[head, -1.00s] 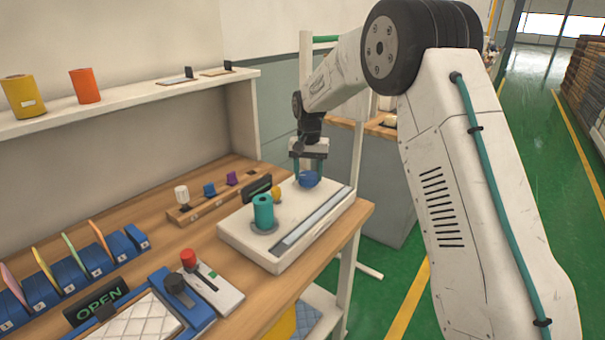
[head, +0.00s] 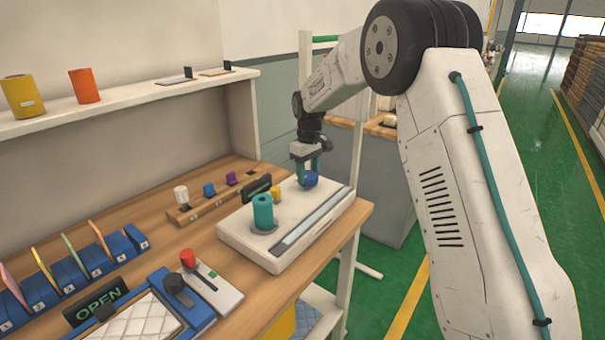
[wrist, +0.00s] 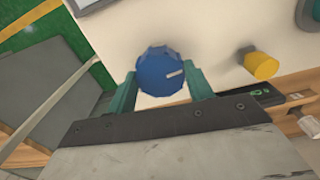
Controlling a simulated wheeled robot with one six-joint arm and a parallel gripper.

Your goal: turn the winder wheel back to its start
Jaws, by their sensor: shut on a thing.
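The winder wheel is a blue faceted knob (head: 311,180) on the right part of a white machine box (head: 235,228). It also shows in the wrist view (wrist: 160,72), with a pale mark pointing to the right. My gripper (head: 307,177) has its teal fingers on either side of the knob and is shut on it; the wrist view shows both fingers (wrist: 163,84) against its sides. A teal spool (head: 263,212) stands on the box left of the knob. A small yellow knob (head: 276,193) sits between them and also shows in the wrist view (wrist: 262,65).
A small dark display (head: 257,188) stands behind the box. A wooden rack (head: 200,208) with white, blue and purple knobs lies further back left. A red-knobbed unit (head: 212,290) and an OPEN sign (head: 95,302) are at the front left. The table's right edge (head: 360,225) is close to the box.

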